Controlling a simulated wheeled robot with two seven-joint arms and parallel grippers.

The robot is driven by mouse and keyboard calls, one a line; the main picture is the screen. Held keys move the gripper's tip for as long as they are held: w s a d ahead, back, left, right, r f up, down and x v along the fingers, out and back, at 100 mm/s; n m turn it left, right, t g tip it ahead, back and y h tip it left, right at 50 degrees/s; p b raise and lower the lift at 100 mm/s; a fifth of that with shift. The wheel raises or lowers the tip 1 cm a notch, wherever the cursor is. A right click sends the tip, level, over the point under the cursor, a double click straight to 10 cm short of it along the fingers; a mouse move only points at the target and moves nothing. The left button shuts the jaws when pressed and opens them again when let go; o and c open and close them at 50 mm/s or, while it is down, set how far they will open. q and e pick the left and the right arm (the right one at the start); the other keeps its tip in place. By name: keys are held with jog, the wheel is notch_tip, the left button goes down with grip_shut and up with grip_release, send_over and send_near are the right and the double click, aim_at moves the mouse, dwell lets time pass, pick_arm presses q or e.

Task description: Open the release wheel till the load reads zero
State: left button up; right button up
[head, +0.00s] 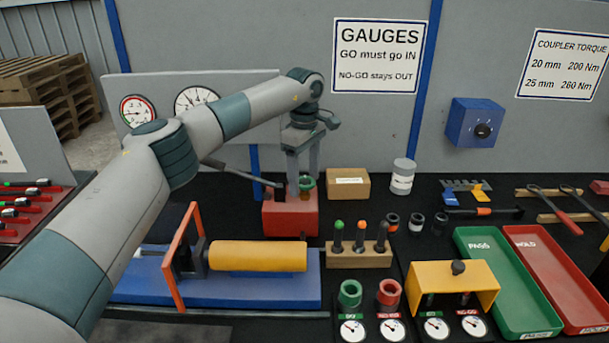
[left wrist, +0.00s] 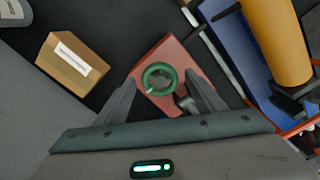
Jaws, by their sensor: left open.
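The release wheel (head: 307,184) is a green ring on top of the red pump block (head: 290,217), left of centre in the head view. In the left wrist view the green wheel (left wrist: 171,80) shows from above on the red block (left wrist: 170,103). My left gripper (head: 303,175) points down over the block, its fingers spread. In the left wrist view its fingertips (left wrist: 163,80) are on either side of the wheel; I cannot tell whether they touch it. Two dials, one with a red-marked face (head: 137,111) and a larger white one (head: 198,101), stand behind; their readings are too small. My right gripper is not seen.
A lever handle (head: 235,172) sticks out left of the block. A cardboard box (head: 348,184) stands to its right. A blue bed with a yellow cylinder (head: 258,256) and an orange frame (head: 183,262) lie in front. A wooden plug stand (head: 360,257) is nearby.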

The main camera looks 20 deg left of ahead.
pick_arm(q)
jog(key=shift+f, duration=0.1)
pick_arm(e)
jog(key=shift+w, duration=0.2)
pick_arm(q)
jog(key=c, duration=1.1)
jog(key=shift+o, duration=0.2)
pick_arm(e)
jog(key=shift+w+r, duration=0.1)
